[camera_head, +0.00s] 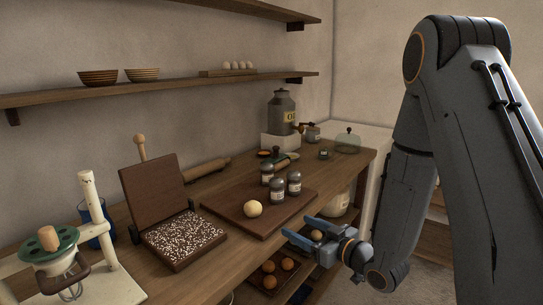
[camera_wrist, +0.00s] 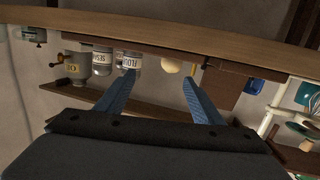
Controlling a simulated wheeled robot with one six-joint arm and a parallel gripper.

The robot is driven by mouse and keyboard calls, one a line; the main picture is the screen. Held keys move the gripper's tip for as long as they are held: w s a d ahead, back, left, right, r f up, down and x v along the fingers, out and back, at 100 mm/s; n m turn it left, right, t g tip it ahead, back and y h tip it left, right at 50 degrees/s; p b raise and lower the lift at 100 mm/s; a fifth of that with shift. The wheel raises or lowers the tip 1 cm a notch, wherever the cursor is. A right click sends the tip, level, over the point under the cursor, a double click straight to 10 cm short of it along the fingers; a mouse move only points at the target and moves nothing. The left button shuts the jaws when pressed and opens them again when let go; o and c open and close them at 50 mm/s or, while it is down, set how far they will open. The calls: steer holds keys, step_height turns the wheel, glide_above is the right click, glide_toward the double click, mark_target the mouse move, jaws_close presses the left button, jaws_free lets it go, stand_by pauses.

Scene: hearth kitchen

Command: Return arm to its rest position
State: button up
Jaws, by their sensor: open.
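Past the fingertips is a pale round ball (camera_head: 253,209) on a dark wooden board (camera_head: 225,203). The ball also shows in the wrist view (camera_wrist: 171,66).
Several labelled jars (camera_head: 278,190) stand on the board close to my gripper. An open box with speckled filling (camera_head: 183,239) and a white stand with a green disc (camera_head: 91,205) are left. A lower shelf with round items (camera_head: 269,281) lies below my gripper.

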steer(key=s+d+f+m+g+h, duration=0.3)
steer(key=s+d+m+g+h, duration=0.3)
steer(key=d+h, duration=0.45)
steer(key=s+r+m+g, duration=0.1)
steer(key=s+g, duration=0.2)
steer(key=s, duration=0.6)
steer(key=s+r+m+g, duration=0.1)
steer(key=s+r+g, duration=0.1)
steer(key=s, duration=0.8)
steer(key=shift+r+g, duration=0.25)
steer(key=shift+g, duration=0.45)
